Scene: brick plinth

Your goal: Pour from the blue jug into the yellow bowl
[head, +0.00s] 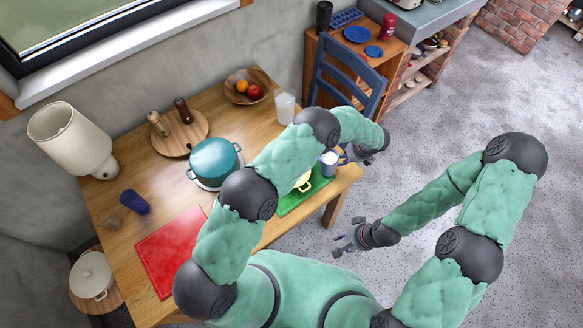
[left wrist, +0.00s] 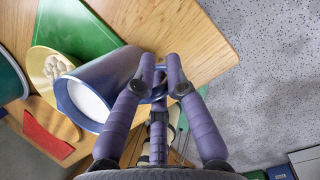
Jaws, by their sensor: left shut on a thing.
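The blue jug (left wrist: 118,77) is in my left gripper (left wrist: 160,72), whose fingers close at its handle side. Its mouth faces lower left in the left wrist view, showing a white filling. In the head view the jug (head: 327,167) is beside the yellow bowl (head: 302,184), partly behind my left arm; its exact tilt is hard to tell. The bowl also shows in the left wrist view (left wrist: 42,62), close to the jug's rim, with a pale heap inside. My right gripper (head: 347,236) is open and empty over the floor.
On the wooden table (head: 125,237) are a red mat (head: 170,250), a teal pot (head: 213,160), a dark blue cup (head: 135,202), a white lamp (head: 75,140), a fruit bowl (head: 248,86) and a clear glass (head: 285,107). A blue chair (head: 347,75) stands behind.

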